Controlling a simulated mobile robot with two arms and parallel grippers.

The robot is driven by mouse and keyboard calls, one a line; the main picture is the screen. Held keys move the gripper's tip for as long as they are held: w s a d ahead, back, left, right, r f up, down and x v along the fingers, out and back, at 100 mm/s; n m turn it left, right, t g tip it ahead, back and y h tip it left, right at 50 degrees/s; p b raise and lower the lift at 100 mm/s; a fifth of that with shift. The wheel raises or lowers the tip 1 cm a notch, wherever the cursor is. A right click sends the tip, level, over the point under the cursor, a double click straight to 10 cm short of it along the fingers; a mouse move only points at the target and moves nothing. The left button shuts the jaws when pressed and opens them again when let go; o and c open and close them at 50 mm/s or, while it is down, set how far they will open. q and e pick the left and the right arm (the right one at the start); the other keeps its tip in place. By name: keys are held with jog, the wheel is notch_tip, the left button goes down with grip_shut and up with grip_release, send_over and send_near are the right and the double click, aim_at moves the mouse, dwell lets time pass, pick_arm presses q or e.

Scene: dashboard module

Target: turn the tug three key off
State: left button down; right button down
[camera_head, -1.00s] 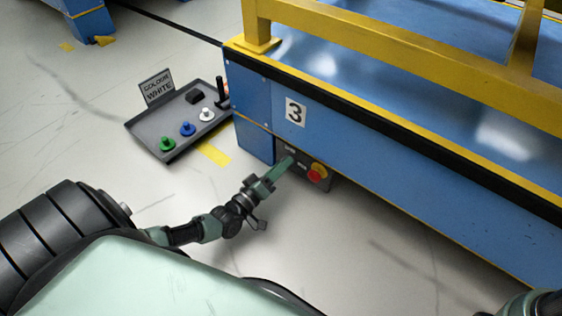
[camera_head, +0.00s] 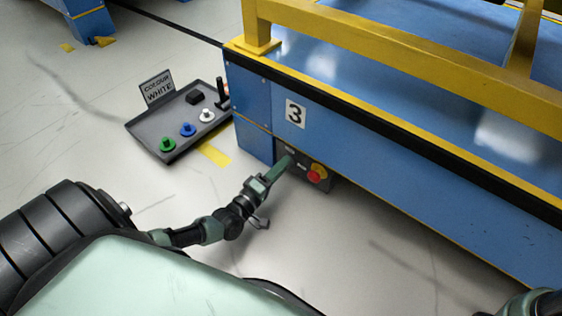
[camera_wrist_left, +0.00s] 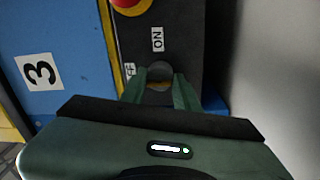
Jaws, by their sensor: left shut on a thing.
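The blue tug with the number 3 plate (camera_head: 295,113) stands in front of me. Its dark switch panel (camera_head: 322,185) is low on the near side. My left gripper (camera_head: 287,163) reaches the left end of that panel. In the left wrist view its green fingers (camera_wrist_left: 160,90) are shut around the key (camera_wrist_left: 158,77), of which only a small brownish-grey part shows between them. An ON label (camera_wrist_left: 157,40) is beside the key and a partly covered OFF label (camera_wrist_left: 130,71) is at the left finger. The key's exact angle is hard to tell. My right gripper is out of view.
A red emergency button (camera_head: 314,176) on a yellow base sits on the panel right of the key. A grey tray (camera_head: 148,139) with coloured knobs and a COLOUR WHITE sign (camera_head: 157,87) lies left of the tug. The floor in front is clear.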

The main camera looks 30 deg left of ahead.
pick_arm(q)
jog(key=c, duration=1.1)
grip_release()
jog(key=shift+o, duration=0.2)
jog(key=s+p, duration=0.3)
jog(key=s, duration=0.4)
jog(key=shift+s+a+f+p, duration=0.25)
jog(key=shift+s+p, duration=0.1)
jog(key=shift+s, duration=0.05)
